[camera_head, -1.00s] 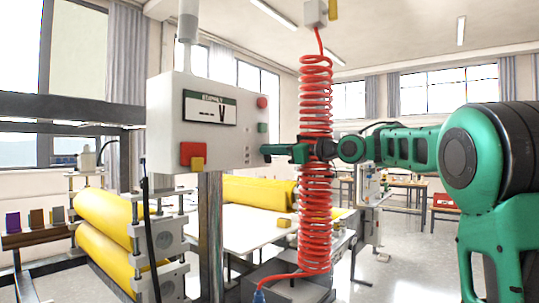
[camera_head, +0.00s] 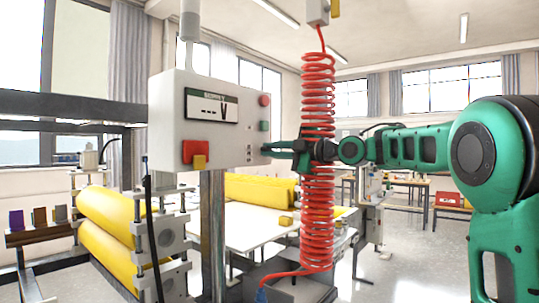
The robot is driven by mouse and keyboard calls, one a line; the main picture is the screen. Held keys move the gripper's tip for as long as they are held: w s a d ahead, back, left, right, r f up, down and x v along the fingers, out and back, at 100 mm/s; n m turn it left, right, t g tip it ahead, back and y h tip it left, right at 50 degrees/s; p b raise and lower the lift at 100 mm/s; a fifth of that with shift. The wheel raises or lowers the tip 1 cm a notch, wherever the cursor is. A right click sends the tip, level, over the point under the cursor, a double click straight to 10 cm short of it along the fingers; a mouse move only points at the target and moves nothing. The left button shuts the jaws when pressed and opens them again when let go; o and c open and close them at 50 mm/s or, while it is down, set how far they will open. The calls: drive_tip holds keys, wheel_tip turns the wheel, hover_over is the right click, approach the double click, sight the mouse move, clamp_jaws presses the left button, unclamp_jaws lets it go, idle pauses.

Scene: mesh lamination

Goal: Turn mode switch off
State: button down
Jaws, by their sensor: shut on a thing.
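A white control box (camera_head: 170,135) stands on a metal post at left centre. Small controls sit low on its right-hand face, beside my fingertips; the mode switch is too small and too covered to make out clearly. My green gripper (camera_head: 268,149) reaches in from the right, level, with its fingertips at this lower part of the face. The fingers are shut on what appears to be the mode switch.
A red coiled hose (camera_head: 318,220) hangs around the line of my wrist, overlapping it in view. A red button (camera_head: 264,100) and a green button (camera_head: 264,126) sit above the fingertips. Yellow rollers (camera_head: 110,220) stand at lower left.

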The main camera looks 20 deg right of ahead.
drive_tip(key=shift+a+f+n, duration=0.1)
drive_tip(key=shift+f+n, duration=0.15)
drive_tip(key=shift+n, duration=0.8)
drive_tip(key=shift+a+f+n, duration=0.1)
drive_tip(key=shift+f+n, duration=0.15)
drive_tip(key=shift+n, duration=0.8)
drive_tip(key=c, duration=1.8)
unclamp_jaws()
drive_tip(key=shift+d, duration=0.1)
drive_tip(key=shift+s+r, duration=0.1)
drive_tip(key=v, duration=1)
drive_tip(key=shift+s+d, duration=0.2)
drive_tip(key=shift+d, duration=0.05)
